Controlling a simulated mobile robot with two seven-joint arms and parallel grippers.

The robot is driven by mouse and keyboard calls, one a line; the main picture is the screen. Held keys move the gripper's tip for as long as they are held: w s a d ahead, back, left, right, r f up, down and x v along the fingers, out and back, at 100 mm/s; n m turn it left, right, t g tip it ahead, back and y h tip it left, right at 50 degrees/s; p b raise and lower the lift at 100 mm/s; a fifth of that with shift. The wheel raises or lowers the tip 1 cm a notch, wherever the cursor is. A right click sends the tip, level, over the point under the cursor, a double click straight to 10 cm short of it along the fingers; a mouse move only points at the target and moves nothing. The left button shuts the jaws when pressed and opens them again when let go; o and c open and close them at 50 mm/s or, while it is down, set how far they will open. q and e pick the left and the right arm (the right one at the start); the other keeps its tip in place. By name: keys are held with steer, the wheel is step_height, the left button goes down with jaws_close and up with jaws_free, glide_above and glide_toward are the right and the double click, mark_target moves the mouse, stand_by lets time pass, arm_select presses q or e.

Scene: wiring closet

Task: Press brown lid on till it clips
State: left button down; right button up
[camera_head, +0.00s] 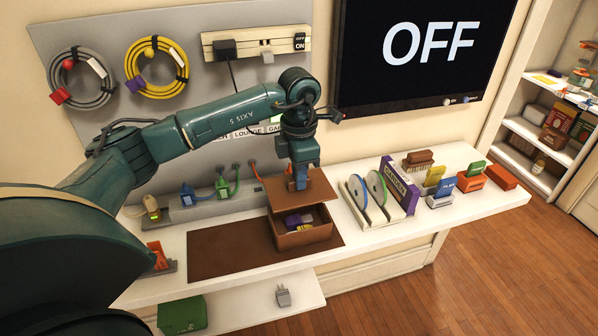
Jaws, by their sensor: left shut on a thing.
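The brown lid (318,190) is a flat square panel above the brown box (305,236). It looks apart from the box's rim, with a gap at the front through which purple and yellow items (297,222) show inside. My left gripper (300,184) points down and is shut on the lid near its middle; the fingertips are partly hidden. The box stands on the right part of a dark brown mat (225,254) on the white counter. My right gripper is not in view.
A rack with discs (368,196) and a purple sign (398,186) stands close to the right of the box. Colored plugs and cables (222,186) are behind on the left. The mat's left part is bare. A screen (420,50) reads OFF.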

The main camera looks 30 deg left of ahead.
mark_target(299, 194)
arm_select(q)
steer(key=shift+f, duration=0.1)
step_height(299, 194, down, 4)
steer(key=b, duration=0.3)
steer(key=shift+f+b, duration=0.6)
steer(key=shift+f, duration=0.1)
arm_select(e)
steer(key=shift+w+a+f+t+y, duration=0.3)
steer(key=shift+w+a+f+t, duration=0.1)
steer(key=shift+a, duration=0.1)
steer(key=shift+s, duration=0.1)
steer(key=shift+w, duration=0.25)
arm_select(q)
steer(key=shift+f, duration=0.3)
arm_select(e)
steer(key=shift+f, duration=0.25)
arm_select(q)
steer(key=shift+f+b, duration=0.35)
steer(key=shift+b, duration=0.2)
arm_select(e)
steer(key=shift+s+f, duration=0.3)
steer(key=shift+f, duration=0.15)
